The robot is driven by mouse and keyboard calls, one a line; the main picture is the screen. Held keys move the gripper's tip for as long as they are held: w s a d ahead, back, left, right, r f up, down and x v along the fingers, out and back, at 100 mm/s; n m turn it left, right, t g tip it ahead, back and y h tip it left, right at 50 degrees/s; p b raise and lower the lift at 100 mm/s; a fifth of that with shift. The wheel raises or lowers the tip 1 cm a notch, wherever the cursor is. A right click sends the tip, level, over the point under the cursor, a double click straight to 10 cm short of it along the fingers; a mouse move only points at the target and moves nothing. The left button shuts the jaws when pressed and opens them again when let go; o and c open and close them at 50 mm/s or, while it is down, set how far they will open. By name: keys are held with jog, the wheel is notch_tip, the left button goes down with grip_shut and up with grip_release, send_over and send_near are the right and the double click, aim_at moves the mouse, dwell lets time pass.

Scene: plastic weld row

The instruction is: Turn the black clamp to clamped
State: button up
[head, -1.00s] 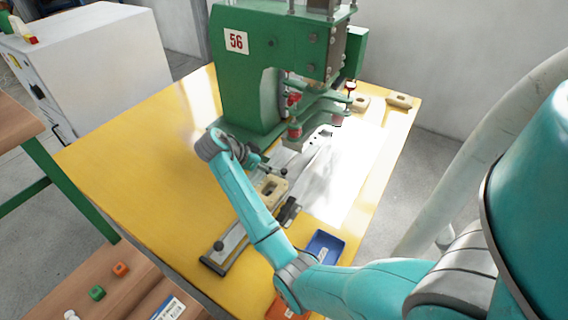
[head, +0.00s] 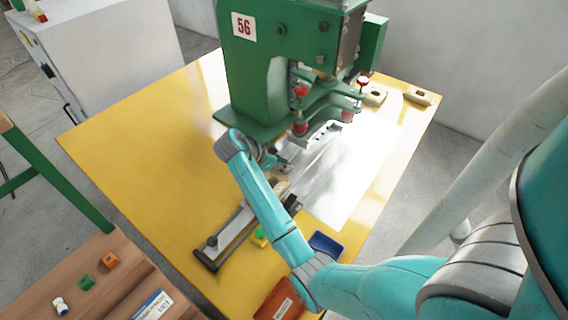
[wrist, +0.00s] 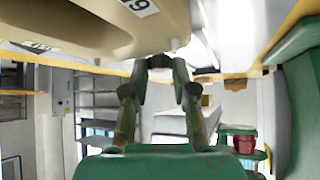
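The black clamp (head: 293,204) shows in the head view as a small dark part beside the rail fixture, just right of my forearm. Its handle position cannot be told. My gripper (head: 283,164) is partly hidden behind my wrist, low over the fixture below the green press. In the wrist view my gripper (wrist: 163,66) has its two fingers apart, with a small dark part near the tips that I cannot identify. A tan block (wrist: 85,25) with a white number label fills the top left there, close to the fingers. I see nothing clearly held.
The green press (head: 262,75) marked 56 stands over the yellow table (head: 150,130). The metal rail (head: 230,235) with a black knob runs toward the front. A blue tray (head: 326,244) and an orange bin (head: 281,303) lie near my arm. The table's left side is clear.

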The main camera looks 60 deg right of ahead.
grip_shut()
jog(key=n+t, duration=0.2)
jog(key=n+h, duration=0.1)
jog(key=shift+s+a+n+t, duration=0.1)
jog(key=shift+s+n+t, duration=0.15)
jog(key=shift+n+t, duration=0.15)
jog(key=shift+s+n+t, duration=0.15)
jog(key=shift+n+t, duration=1.15)
jog(key=shift+n, duration=0.4)
jog(key=o, duration=0.8)
grip_release()
